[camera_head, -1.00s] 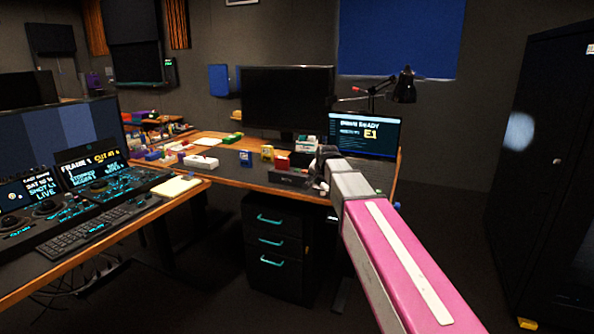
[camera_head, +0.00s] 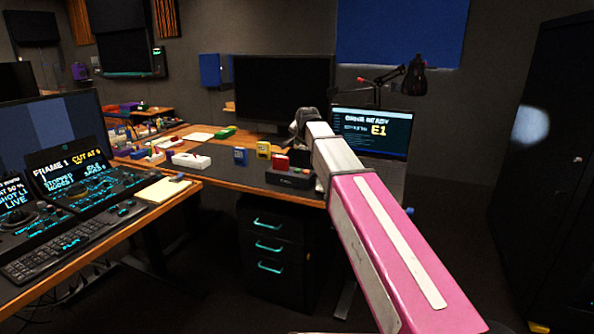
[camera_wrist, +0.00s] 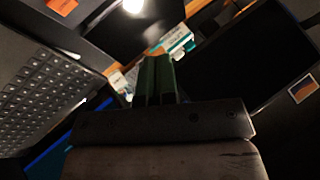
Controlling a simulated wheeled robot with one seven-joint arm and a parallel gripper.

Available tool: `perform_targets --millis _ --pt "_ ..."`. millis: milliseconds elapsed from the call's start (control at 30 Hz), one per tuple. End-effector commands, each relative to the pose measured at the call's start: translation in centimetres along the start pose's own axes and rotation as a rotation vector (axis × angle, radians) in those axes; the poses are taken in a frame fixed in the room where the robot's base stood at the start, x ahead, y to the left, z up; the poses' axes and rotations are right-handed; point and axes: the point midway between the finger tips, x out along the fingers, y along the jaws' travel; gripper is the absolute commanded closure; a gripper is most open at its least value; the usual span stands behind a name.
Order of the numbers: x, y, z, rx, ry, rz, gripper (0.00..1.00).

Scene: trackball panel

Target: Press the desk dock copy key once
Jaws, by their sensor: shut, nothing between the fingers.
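A small dark box (camera_head: 290,178), which looks like the desk dock, sits at the front edge of the far desk. A red block (camera_head: 281,163) stands at its top. I cannot make out a copy key on it. A laptop (camera_head: 372,132) to its right shows a ready message and "E1". My gripper (camera_head: 303,118) is in the air left of the laptop screen, above and behind the dark box, and its fingers are hard to see there. In the wrist view its green fingers (camera_wrist: 155,80) are together and empty, with a laptop keyboard (camera_wrist: 45,90) to the left.
A large dark monitor (camera_head: 283,92) stands behind my gripper, and a desk lamp (camera_head: 415,75) behind the laptop. Blue (camera_head: 240,156) and yellow (camera_head: 263,150) blocks stand left of the box. A drawer cabinet (camera_head: 275,250) is below. A console desk (camera_head: 110,240) is at left.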

Motion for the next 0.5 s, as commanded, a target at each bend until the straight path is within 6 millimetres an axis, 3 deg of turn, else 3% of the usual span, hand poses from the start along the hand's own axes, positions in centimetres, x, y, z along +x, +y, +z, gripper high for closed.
perform_targets --millis 267,500 --pt "0.6 0.5 0.5 -0.001 -0.001 0.002 1.0" --pt "2.5 1.9 1.9 -0.001 -0.002 0.002 1.0"
